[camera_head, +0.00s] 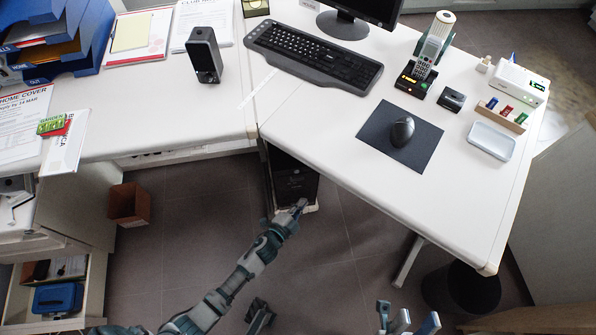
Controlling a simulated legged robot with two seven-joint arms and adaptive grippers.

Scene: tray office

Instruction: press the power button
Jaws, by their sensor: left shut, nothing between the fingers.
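The dark computer tower (290,178) stands on the floor under the desk, partly hidden by the desk edge. Its power button is too small to make out. My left gripper (301,204) is shut and empty, at the lower front of the tower as seen here. I cannot tell whether its tips touch the tower. My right gripper (408,318) is at the bottom edge of the picture, cut off, with its fingers apart and nothing seen between them. It is well away from the tower.
The white desk (330,140) overhangs the tower, with a keyboard (313,55), mouse pad (372,143) and phone (430,55) on top. A desk leg (408,262) and a black bin (462,290) stand to the right.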

